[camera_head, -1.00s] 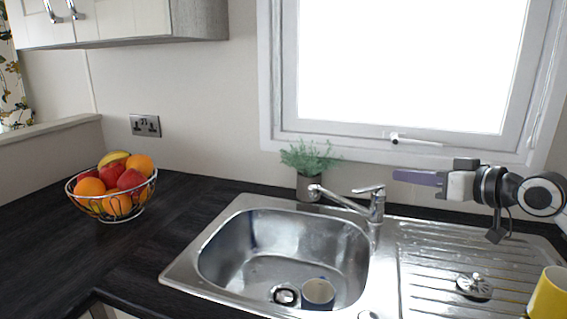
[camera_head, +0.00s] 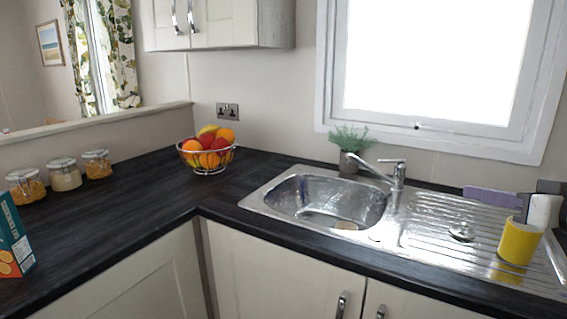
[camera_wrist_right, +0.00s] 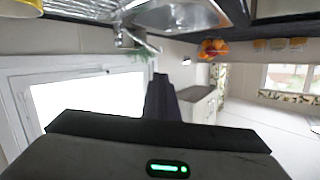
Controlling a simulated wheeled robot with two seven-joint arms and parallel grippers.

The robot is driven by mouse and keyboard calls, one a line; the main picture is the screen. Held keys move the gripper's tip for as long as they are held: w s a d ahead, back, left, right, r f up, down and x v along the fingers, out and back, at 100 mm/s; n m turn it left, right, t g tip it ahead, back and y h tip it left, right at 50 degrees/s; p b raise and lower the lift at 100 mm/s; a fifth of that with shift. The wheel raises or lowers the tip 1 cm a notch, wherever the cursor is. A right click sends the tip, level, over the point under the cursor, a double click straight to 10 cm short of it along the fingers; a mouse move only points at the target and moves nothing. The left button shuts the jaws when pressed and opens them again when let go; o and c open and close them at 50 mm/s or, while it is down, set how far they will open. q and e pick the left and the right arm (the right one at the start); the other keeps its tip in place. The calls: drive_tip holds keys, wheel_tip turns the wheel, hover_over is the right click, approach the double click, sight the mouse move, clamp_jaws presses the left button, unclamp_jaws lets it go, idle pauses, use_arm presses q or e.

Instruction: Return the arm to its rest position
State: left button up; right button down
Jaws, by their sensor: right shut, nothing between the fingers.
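My right gripper (camera_head: 492,198) is at the right edge of the head view, above the drainboard (camera_head: 440,225), its purple-grey fingers pointing left. Its fingers are shut and empty. In the right wrist view, which is upside down, the dark fingers (camera_wrist_right: 162,100) are together with nothing between them. Most of my right arm is outside the head view. My left gripper is not in view.
A yellow cup (camera_head: 519,243) stands on the drainboard just below my gripper. The sink (camera_head: 300,200) has a tap (camera_head: 397,175) and an object inside (camera_head: 346,225). A plant (camera_head: 348,145), fruit basket (camera_head: 207,150), jars (camera_head: 65,175) and carton (camera_head: 12,240) stand on the counter.

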drive_tip(key=w+a+f+m+y, duration=0.1)
drive_tip(key=a+f+y, duration=0.15)
drive_tip(key=a, duration=0.95)
drive_tip(key=w+a+f+y, duration=0.1)
drive_tip(key=a+y, duration=0.3)
drive_tip(key=a, duration=0.7)
drive_tip(key=s+d+f+g+h, duration=0.15)
drive_tip(key=s+f, duration=0.25)
drive_tip(key=f, duration=0.6)
drive_tip(key=s+d+f+n+g+h, duration=0.1)
drive_tip(key=s+d+f+h, duration=0.25)
drive_tip(key=f, duration=0.65)
drive_tip(key=s+d+f+g+h, duration=0.15)
drive_tip(key=s+f, duration=0.25)
drive_tip(key=f, duration=0.6)
drive_tip(key=s+d+f+n+g+h, duration=0.15)
drive_tip(key=s+d+f, duration=0.25)
drive_tip(key=s+f, duration=0.55)
drive_tip(key=s+d+f+n+g+h, duration=0.1)
drive_tip(key=s+d+f+n+h, duration=0.2)
drive_tip(key=s+f, duration=0.7)
drive_tip(key=s+a+r+m, duration=0.1)
drive_tip(key=a+r+m, duration=0.1)
drive_tip(key=a, duration=0.4)
drive_tip(key=s+a+r+m+y, duration=0.1)
drive_tip(key=a+r+m, duration=0.1)
drive_tip(key=a, duration=0.4)
drive_tip(key=shift+m+t, duration=0.35)
